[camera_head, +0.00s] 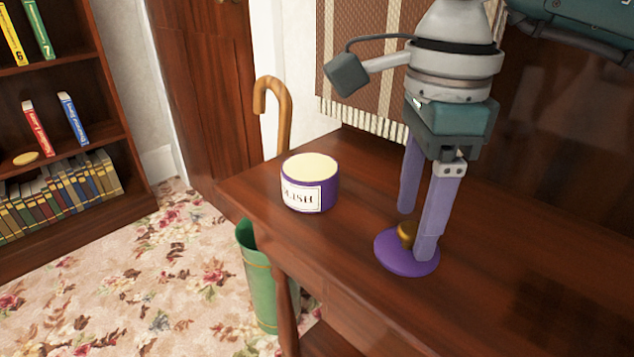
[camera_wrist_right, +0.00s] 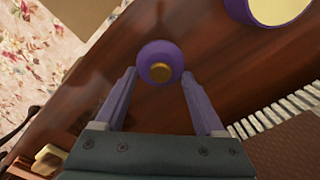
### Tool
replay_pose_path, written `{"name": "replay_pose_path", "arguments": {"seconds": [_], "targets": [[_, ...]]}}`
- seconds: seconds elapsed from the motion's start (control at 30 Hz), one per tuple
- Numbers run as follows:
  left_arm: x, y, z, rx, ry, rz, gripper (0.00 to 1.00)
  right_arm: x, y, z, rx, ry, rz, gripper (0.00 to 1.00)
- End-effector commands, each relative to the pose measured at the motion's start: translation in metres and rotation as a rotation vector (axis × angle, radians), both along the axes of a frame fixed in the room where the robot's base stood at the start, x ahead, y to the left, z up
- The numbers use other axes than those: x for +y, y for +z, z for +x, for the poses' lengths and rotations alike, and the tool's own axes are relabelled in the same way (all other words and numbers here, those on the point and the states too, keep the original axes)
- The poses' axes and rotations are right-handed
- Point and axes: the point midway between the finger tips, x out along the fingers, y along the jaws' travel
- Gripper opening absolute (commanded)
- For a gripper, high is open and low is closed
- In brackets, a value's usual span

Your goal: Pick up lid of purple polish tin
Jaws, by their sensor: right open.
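The purple lid (camera_head: 395,256) lies flat on the wooden table with its gold knob (camera_head: 406,234) up. The purple polish tin (camera_head: 331,186) stands upright and lidless to its left, with cream contents and a white label. My right gripper (camera_head: 415,234) is open and points down over the lid, its fingers on either side of the knob. In the wrist view the lid (camera_wrist_right: 160,52) shows between and just past the fingertips, and the knob (camera_wrist_right: 160,72) is centred between them. I cannot tell whether a finger touches the lid. My left gripper is not in view.
The dark wooden table (camera_head: 350,255) is clear around the tin and lid. Its left edge drops to a floral carpet (camera_head: 130,290) with a green bin (camera_head: 262,285). A cane (camera_head: 284,122) and a fringed hanging (camera_head: 365,85) are behind. A bookshelf (camera_head: 62,118) stands at left.

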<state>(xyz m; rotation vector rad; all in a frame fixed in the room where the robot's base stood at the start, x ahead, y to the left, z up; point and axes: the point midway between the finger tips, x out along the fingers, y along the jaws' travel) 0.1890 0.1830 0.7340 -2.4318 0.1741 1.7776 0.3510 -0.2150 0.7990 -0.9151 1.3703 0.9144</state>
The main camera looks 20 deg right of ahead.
Motion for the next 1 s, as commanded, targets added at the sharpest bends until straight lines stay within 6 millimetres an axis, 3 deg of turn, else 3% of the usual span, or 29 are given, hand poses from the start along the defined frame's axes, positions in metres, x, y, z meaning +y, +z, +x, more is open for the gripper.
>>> {"name": "replay_pose_path", "arguments": {"seconds": [0.1,0.37,1.0], "targets": [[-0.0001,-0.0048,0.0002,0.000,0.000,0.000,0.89,0.0003,-0.0156,-0.0003,0.002,0.000,0.001,0.71],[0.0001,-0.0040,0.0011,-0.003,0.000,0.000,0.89,0.0003,-0.0178,0.0001,-0.001,0.001,0.001,0.71],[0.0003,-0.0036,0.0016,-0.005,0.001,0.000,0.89,0.0000,-0.0174,0.0001,0.000,0.000,0.000,0.00]]}}
